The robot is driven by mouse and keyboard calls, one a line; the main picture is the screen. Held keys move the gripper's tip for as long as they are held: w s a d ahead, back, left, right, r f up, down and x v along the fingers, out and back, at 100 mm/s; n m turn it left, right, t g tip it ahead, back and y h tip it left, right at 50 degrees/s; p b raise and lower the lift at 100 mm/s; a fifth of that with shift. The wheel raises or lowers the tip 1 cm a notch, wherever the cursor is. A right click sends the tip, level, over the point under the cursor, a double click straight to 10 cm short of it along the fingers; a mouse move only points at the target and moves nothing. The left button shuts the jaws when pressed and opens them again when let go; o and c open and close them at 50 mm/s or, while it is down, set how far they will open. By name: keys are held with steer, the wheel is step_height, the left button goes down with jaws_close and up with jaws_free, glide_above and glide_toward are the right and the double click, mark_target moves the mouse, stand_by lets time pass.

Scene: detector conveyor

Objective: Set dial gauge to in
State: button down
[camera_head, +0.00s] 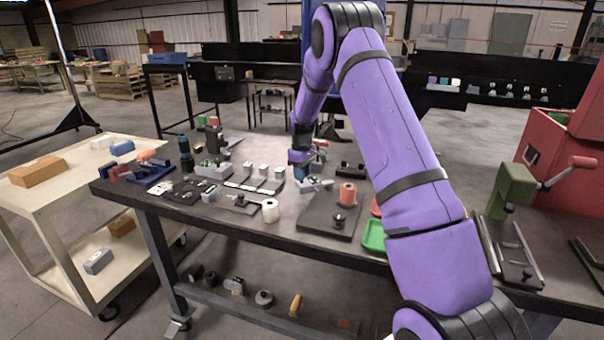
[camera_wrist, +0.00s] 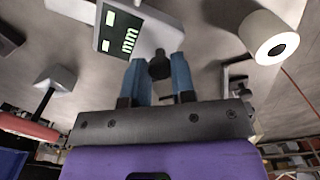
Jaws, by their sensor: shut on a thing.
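The dial gauge (camera_wrist: 148,12) shows at the top of the wrist view, a light grey body with a dark display (camera_wrist: 117,32). Green marks and what reads as "mm" are lit on it. A black knob (camera_wrist: 159,66) stands at the gauge, between the blue fingers of my gripper (camera_wrist: 160,72). My gripper is shut on this knob. In the head view my gripper (camera_head: 301,172) reaches down to the grey gauge (camera_head: 316,185) on the dark workbench. The gauge is partly hidden by my gripper there, and its display cannot be read.
A white roll (camera_head: 270,210), a red cylinder (camera_head: 347,194) and a green tray (camera_head: 374,235) stand on the bench (camera_head: 265,240). A row of small white blocks (camera_head: 262,171) is left of my gripper. A cream cart (camera_head: 50,193) stands left; a green press (camera_head: 512,188) is right.

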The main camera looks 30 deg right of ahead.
steer(key=shift+s, duration=0.15)
steer(key=shift+s+n, duration=1.1)
steer(key=shift+n, duration=0.2)
steer(key=shift+s+d+n, duration=0.15)
steer(key=shift+s+n, duration=1.05)
steer(key=shift+s+d+n, duration=0.2)
steer(key=shift+s+n, duration=0.3)
steer(key=shift+n, duration=0.1)
steer(key=shift+s+d+n, duration=0.15)
steer(key=shift+s+n, duration=0.35)
steer(key=shift+n, duration=0.1)
steer(key=shift+s+d+n, duration=0.3)
steer(key=shift+s+n, duration=0.15)
steer(key=shift+n, duration=0.15)
steer(key=shift+s+d+n, duration=0.25)
steer(key=shift+s+n, duration=0.2)
steer(key=shift+n, duration=0.15)
steer(key=c, duration=0.9)
jaws_free()
steer(key=shift+d, duration=0.1)
steer(key=shift+c, duration=0.2)
steer(key=shift+r, duration=0.1)
